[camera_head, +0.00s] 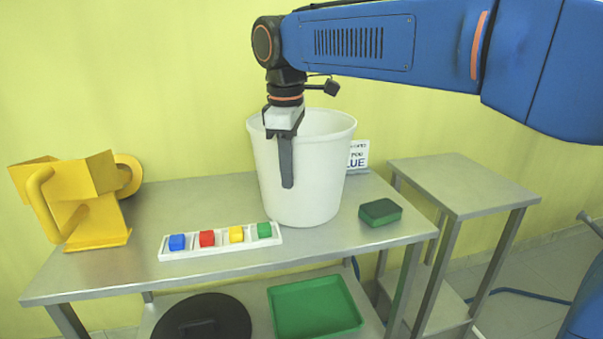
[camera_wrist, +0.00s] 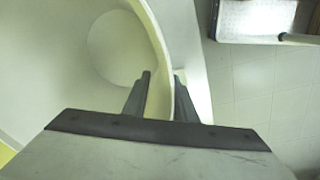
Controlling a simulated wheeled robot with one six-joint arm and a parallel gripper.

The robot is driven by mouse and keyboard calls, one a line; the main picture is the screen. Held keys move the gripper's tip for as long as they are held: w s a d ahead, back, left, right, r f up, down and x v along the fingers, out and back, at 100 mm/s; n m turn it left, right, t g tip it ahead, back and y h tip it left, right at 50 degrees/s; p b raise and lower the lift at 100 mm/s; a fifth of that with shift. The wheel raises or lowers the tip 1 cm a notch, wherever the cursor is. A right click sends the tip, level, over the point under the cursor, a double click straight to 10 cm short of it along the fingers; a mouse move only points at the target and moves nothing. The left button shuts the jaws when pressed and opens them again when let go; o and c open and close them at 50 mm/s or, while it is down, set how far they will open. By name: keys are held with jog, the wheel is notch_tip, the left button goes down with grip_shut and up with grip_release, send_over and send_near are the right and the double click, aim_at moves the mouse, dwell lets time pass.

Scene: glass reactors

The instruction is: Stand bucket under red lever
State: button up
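The white bucket (camera_head: 325,175) stands upright on the metal table (camera_head: 190,195), near its back. My gripper (camera_head: 287,165) points down over the bucket's front rim. One dark finger hangs in front of the outer wall; the other is hidden in the head view. In the wrist view, the fingers of my gripper (camera_wrist: 161,88) stand apart, one inside the bucket (camera_wrist: 60,60) and one outside, with the wall between them. A gap shows between the fingers, and I cannot tell if either touches the wall. The bucket looks empty. No red lever is in view.
A white tray (camera_head: 200,251) of coloured blocks lies left of the bucket. A yellow object (camera_head: 85,195) stands at the far left. A green sponge (camera_head: 380,212) lies right. A sign (camera_head: 358,155) is behind. A small metal table (camera_head: 455,183) stands right. A green tray (camera_head: 313,307) lies below.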

jog(key=shift+f, duration=0.1)
jog(key=shift+c, duration=0.6)
grip_shut()
dwell(0.8)
